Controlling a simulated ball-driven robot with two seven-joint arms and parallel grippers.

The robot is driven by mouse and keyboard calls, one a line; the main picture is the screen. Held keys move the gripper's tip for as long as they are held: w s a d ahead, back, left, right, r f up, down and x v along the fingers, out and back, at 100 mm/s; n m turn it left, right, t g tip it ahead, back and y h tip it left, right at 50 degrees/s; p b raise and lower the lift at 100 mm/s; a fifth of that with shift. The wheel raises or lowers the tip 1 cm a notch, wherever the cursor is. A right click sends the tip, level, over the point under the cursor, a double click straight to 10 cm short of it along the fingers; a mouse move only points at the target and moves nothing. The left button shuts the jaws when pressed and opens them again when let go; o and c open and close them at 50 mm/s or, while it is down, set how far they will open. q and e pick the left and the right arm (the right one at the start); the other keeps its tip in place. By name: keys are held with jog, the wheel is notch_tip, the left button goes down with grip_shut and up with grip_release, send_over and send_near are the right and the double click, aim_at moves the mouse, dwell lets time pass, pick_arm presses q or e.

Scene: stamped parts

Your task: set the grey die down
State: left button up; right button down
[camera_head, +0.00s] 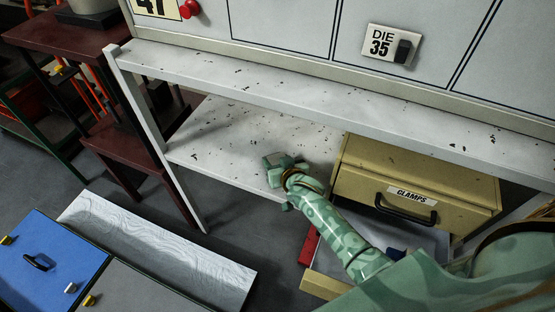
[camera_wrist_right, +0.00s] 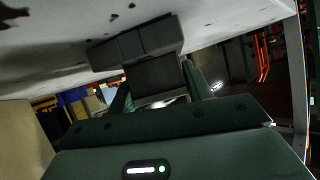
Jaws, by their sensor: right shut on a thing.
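The grey die (camera_wrist_right: 145,45) is a dark grey stepped block in the right wrist view. My right gripper (camera_wrist_right: 155,88) is shut on it, one green finger on each side. In the head view the right gripper (camera_head: 285,165) is over the front part of the white lower shelf (camera_head: 215,130), left of the clamps box. The die shows there only as a small grey piece (camera_head: 273,160) at the fingertips. In the wrist view the speckled pale surface is close to the die; I cannot tell whether they touch. My left gripper is not in view.
A tan box labelled CLAMPS (camera_head: 385,170) stands right of my gripper. The upper shelf (camera_head: 300,88) runs above the lower one. The lower shelf's left part is clear. A blue-topped cabinet (camera_head: 45,262) and a pale ridged panel (camera_head: 160,250) are at lower left.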

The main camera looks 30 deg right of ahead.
jog(key=shift+w+r, duration=0.1)
jog(key=shift+r, duration=0.05)
jog(key=c, duration=1)
grip_release()
jog(key=shift+f, duration=0.25)
jog(key=shift+c, duration=0.2)
jog(key=o, duration=0.4)
jog(key=shift+r, duration=0.1)
jog(key=shift+s+r, duration=0.15)
jog(key=shift+s, duration=0.05)
jog(key=p+v, duration=0.5)
jog(key=v, duration=0.6)
jog(key=shift+s+r, duration=0.1)
jog(key=shift+s, duration=0.3)
